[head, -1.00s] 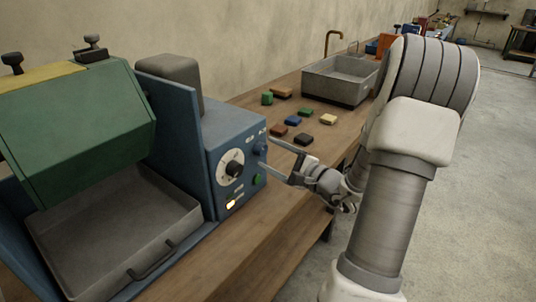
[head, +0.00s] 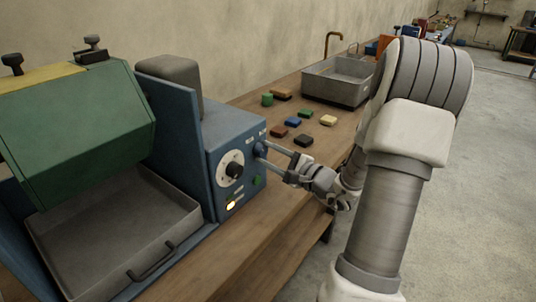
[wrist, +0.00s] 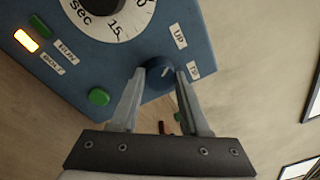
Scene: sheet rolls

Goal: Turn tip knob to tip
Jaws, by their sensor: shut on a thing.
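The tip knob (wrist: 158,77) is a round dark blue knob on the blue control box (head: 228,131), beside the labels "UP" (wrist: 180,36) and one that seems to read "TIP" (wrist: 194,70). In the wrist view its face shows between my fingers; I cannot tell clearly which label it points at. In the head view the knob (head: 260,148) is partly hidden by the fingertips. My gripper (wrist: 160,72) is shut on the knob, one finger on each side. It also shows in the head view (head: 265,150), reaching in from the right.
The box carries a white timer dial (head: 231,164), a green button (wrist: 99,97) and a lit lamp (wrist: 26,41). Several coloured blocks and a sink (head: 340,80) are on the bench (head: 245,240) behind.

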